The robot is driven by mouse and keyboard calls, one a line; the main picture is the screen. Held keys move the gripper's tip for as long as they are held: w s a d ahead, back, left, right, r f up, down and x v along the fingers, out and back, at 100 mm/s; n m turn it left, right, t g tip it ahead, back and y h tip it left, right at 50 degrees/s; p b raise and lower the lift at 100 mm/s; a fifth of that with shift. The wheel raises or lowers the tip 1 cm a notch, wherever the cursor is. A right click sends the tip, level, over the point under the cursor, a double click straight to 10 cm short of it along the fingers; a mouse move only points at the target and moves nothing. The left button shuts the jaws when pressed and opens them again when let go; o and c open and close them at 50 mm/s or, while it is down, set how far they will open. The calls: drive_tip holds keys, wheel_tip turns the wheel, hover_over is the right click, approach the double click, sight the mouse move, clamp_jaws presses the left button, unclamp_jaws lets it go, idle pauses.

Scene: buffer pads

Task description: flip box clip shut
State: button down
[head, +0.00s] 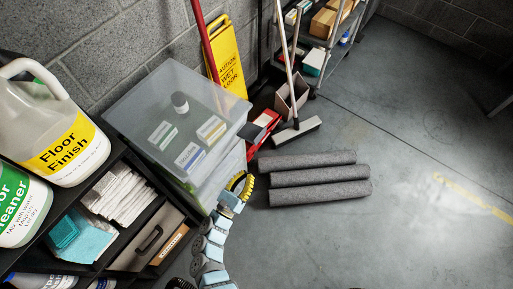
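A translucent plastic box (133,103) with a flat greyish top stands by the wall, left of centre. A small dark bottle and several small cartons show on or through its top; I cannot tell which. My gripper (243,183) is at the box's lower right side, close to its near right corner. A yellow and black curved part shows there; it is too small to tell whether it belongs to my gripper or the box. The fingers are not clear, and neither is any contact. No box clip can be made out from here.
A dark shelf unit (99,254) with white jugs (78,163) on top fills the left. Three grey rolls (318,193) lie on the floor right of the box. A broom (297,131), yellow wet-floor sign (229,57) and cart stand behind. Floor at right is clear.

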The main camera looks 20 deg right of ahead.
sight(252, 134)
drive_tip(key=shift+d, duration=0.1)
idle(0.3)
drive_tip(key=w+d+r, duration=0.6)
drive_tip(key=d, duration=0.1)
drive_tip(key=shift+w, duration=0.3)
idle(0.3)
drive_tip(key=shift+d+r, duration=0.1)
idle(0.4)
drive_tip(key=shift+r+n, duration=0.15)
drive_tip(key=shift+n, duration=0.15)
